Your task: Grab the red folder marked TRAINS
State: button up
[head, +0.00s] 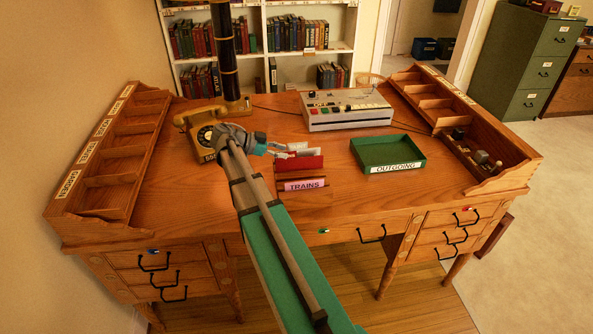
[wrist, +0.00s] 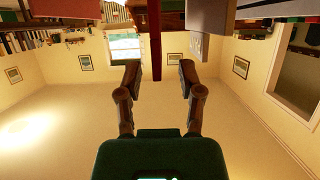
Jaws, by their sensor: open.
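The red folder (head: 300,163) stands near the middle of the desk, with white cards or papers at its top. A pink label reading TRAINS (head: 305,185) shows just in front of and below it. My gripper (head: 284,151) is open at the folder's upper left edge in the head view; I cannot tell whether it touches. In the wrist view, the two fingers (wrist: 160,76) are spread apart. A narrow dark red upright strip (wrist: 156,42), probably the folder seen edge-on, lies in line with the gap between them. My forearm crosses the desk's front edge left of the folder.
A yellow telephone (head: 188,119) stands left of my gripper, with a dark column (head: 227,60) behind. A grey console (head: 345,109) sits behind the folder, and a green OUTGOING tray (head: 413,151) to its right. Wooden racks (head: 112,150) line both desk sides. Desk between folder and tray is bare.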

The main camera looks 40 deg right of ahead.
aim_at(290, 153)
jog(key=shift+b+x, duration=0.45)
jog(key=shift+x, duration=1.15)
grip_shut()
